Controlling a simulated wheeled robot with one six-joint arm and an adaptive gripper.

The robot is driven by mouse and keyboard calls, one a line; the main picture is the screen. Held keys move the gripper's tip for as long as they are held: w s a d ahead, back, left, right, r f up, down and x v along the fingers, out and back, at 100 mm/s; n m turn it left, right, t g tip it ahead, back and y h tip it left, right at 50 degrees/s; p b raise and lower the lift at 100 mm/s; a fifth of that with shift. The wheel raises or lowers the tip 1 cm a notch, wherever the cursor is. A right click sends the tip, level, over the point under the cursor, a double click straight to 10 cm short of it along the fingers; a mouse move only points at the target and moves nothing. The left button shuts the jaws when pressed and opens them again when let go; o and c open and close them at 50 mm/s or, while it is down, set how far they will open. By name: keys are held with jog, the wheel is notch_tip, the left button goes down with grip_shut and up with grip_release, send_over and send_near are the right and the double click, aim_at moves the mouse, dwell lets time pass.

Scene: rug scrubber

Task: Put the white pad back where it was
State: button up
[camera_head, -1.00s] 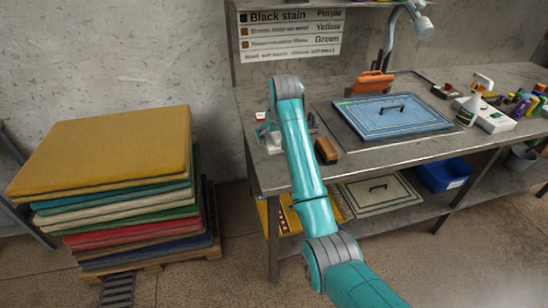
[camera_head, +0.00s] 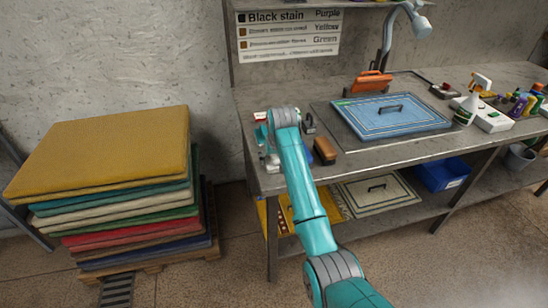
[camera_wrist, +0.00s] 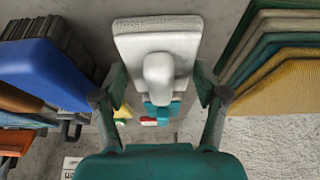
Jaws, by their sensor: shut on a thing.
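The white pad (camera_wrist: 159,38) is a pale block with a rounded knob handle, at the top middle of the wrist view. My gripper (camera_wrist: 160,76) is shut on its handle, one finger on each side. In the head view, the pad (camera_head: 271,162) shows small and pale at the left end of the workbench (camera_head: 365,165), partly hidden by my arm. I cannot tell whether it touches the bench top.
A brown block brush (camera_head: 325,151) and a blue block (camera_wrist: 42,72) are close beside my gripper. Small red, yellow and teal items (camera_wrist: 150,121) show beyond the pad. A rug stack (camera_head: 110,150) stands left. A blue rug (camera_head: 392,116) lies on the bench.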

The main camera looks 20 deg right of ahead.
jog(key=o, duration=1.1)
jog(key=shift+f, duration=0.1)
jog(key=shift+c, duration=0.2)
jog(key=v, duration=1.2)
